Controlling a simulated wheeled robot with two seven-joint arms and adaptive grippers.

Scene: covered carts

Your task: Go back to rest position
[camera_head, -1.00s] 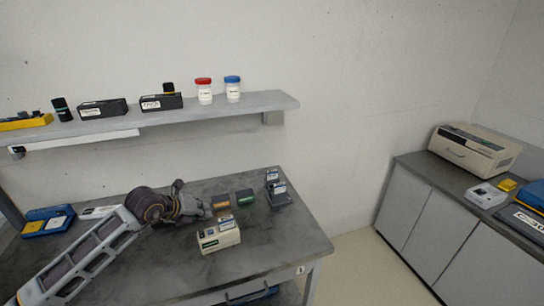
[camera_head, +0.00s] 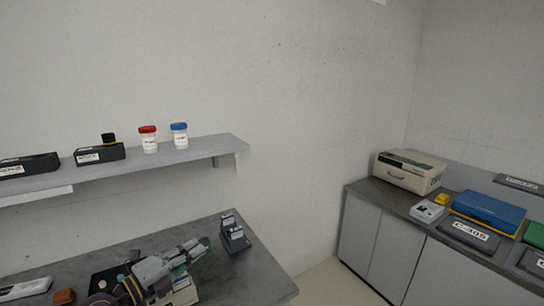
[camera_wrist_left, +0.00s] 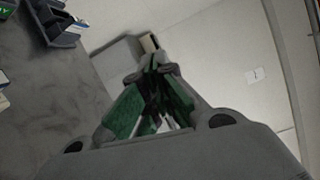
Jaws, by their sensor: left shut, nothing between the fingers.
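My left gripper (camera_head: 203,246) is over the work table (camera_head: 262,268) in the head view, with greenish fingers. It is shut and empty, and it partly covers a beige box (camera_head: 182,294) on the table. In the left wrist view the fingers (camera_wrist_left: 154,68) are closed together with nothing held, and floor and a pale wall lie beyond them. My right gripper is not in view.
A dark holder (camera_head: 234,236) stands on the table just right of my left gripper. The wall shelf (camera_head: 190,158) above carries black bins, a red-capped jar (camera_head: 148,140) and a blue-capped jar (camera_head: 180,136). A side counter (camera_head: 400,203) with devices stands at right.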

